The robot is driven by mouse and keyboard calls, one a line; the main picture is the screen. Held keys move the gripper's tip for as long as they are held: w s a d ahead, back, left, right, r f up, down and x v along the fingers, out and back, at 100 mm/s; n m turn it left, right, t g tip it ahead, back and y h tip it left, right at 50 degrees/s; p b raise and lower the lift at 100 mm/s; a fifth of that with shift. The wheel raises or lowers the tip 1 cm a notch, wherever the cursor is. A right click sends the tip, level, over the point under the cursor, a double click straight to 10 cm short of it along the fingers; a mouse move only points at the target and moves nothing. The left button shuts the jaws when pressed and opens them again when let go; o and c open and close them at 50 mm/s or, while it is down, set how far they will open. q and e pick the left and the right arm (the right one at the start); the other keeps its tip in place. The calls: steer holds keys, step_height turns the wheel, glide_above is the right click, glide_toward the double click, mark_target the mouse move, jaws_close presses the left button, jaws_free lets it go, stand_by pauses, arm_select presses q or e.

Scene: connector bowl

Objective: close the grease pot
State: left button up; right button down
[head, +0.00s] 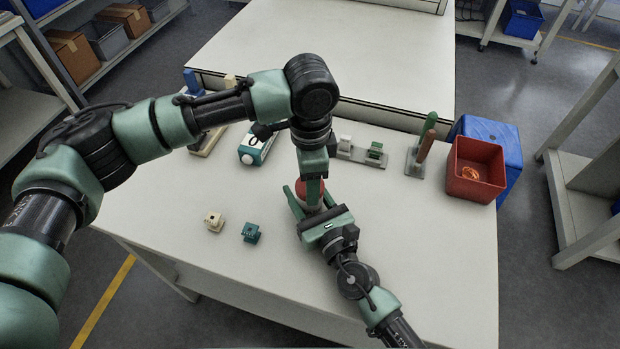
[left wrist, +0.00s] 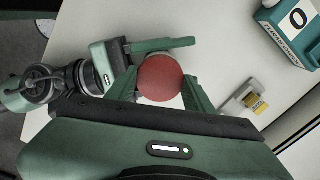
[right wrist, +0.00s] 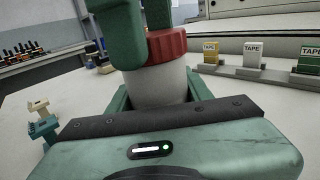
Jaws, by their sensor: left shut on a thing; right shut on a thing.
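The grease pot (right wrist: 158,90) is a pale cylinder standing upright on the table, and its red ribbed lid (right wrist: 168,46) sits level on its top. I cannot tell how tightly the lid is seated. My left gripper (left wrist: 160,84) comes down from above and is shut on the lid, whose round red top (left wrist: 160,77) shows between its fingers. My right gripper (right wrist: 158,103) is shut around the pot's body from the side, low near the table. In the head view the lid (head: 309,196) is partly hidden by my left gripper.
A cream block (head: 213,221) and a teal block (head: 250,232) lie left of the pot. A teal and white labelled thing (head: 257,146), tape holders (head: 375,152), a tool stand (head: 418,165), a red bin (head: 474,170) and a blue bin (head: 490,130) stand farther back.

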arm_select(q)
steer(key=o, duration=1.6)
steer(key=shift+c, duration=0.2)
steer(key=shift+r, duration=0.1)
steer(key=shift+r, duration=2.2)
steer(key=shift+c, duration=0.3)
step_height(320, 180, up, 2)
steer(key=shift+w+r+n, duration=0.1)
steer(key=shift+n, duration=0.9)
steer(key=shift+r+n, duration=0.65)
steer(key=shift+n, duration=0.25)
